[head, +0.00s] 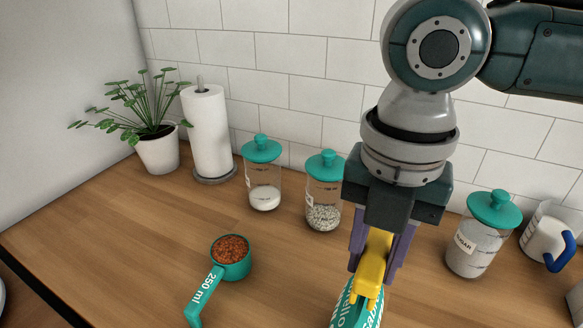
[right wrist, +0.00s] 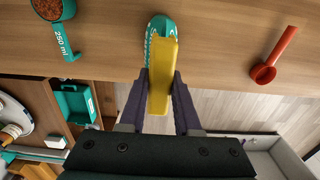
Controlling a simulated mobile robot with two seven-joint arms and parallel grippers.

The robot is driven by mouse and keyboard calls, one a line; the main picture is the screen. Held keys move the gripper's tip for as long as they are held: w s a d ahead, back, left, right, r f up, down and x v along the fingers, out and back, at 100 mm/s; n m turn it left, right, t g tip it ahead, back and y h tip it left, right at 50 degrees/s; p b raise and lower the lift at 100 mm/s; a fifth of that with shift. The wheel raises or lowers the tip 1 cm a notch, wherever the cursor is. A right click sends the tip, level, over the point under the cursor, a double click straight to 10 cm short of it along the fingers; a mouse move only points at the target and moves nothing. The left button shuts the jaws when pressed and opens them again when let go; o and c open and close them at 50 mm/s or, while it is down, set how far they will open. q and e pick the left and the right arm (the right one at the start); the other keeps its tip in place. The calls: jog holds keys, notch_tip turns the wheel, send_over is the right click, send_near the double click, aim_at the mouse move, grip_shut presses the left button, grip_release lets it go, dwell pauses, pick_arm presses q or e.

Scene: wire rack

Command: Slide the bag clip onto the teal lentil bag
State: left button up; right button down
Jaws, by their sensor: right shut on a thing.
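The yellow bag clip (head: 372,264) is held between the purple fingers of my right gripper (head: 378,262), which is shut on it and points down. The clip also shows in the right wrist view (right wrist: 161,80), between the two fingers. The teal lentil bag (head: 357,312) with white lettering stands at the bottom edge of the head view, mostly cut off. The clip's lower end overlaps the bag's top in both views; I cannot tell whether it is around the bag's edge or only above it. The bag's top shows in the right wrist view (right wrist: 157,24). My left gripper is not in view.
A teal measuring cup (head: 231,262) with reddish grains lies left of the bag. Teal-lidded jars (head: 265,185), (head: 324,200) and a sugar jar (head: 476,245) stand behind. A red spoon (right wrist: 268,70) lies on the counter.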

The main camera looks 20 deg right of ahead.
jog(key=shift+f+b, duration=0.4)
jog(key=shift+f, duration=0.4)
jog(key=shift+f, duration=0.2)
dwell(0.7)
dwell(0.5)
jog(key=c, duration=0.5)
grip_release()
jog(key=shift+c, duration=0.2)
jog(key=shift+p, duration=0.3)
jog(key=shift+r+p, duration=0.9)
jog(key=shift+p, duration=0.1)
jog(key=shift+r+p, duration=2.15)
jog(key=shift+p, duration=0.45)
